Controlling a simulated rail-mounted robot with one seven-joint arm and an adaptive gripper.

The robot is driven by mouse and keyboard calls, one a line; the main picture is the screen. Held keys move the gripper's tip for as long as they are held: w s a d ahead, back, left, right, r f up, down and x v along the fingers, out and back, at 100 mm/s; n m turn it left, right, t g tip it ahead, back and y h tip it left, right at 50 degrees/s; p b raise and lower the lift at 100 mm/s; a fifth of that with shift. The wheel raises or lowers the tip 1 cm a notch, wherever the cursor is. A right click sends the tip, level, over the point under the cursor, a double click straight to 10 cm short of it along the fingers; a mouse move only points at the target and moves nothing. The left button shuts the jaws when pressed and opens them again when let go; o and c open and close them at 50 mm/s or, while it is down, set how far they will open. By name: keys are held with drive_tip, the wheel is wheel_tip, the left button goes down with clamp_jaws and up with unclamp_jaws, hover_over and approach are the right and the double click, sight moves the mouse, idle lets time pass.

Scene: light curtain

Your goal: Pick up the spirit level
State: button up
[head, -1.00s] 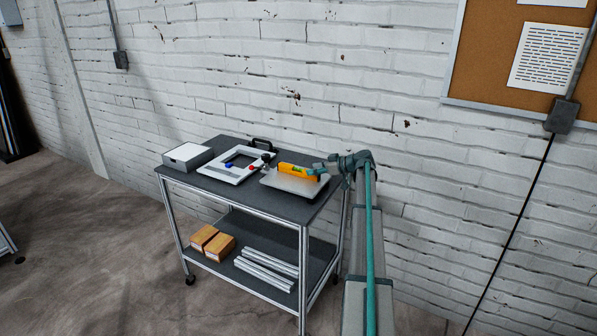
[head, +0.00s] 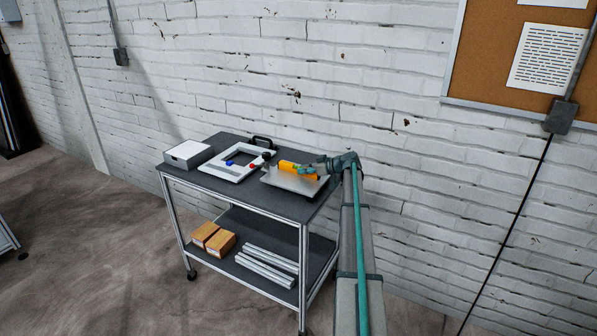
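The spirit level (head: 287,166) is a short orange bar. In the head view it is at the right end of the cart's top, over a grey tray (head: 292,183). My gripper (head: 308,170) is at the right part of the level and overlaps it in the picture. The fingers are small and partly merge with the level, so I cannot tell whether they are open or shut on it. I also cannot tell whether the level touches the tray.
The dark cart top (head: 232,191) also holds a white box (head: 188,154), a white frame (head: 236,168) with small red and blue parts, and a black handle (head: 263,142). The lower shelf bears brown boxes (head: 213,238) and metal bars (head: 267,267). A brick wall stands behind.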

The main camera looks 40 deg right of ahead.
clamp_jaws()
drive_tip(key=shift+r, duration=0.2)
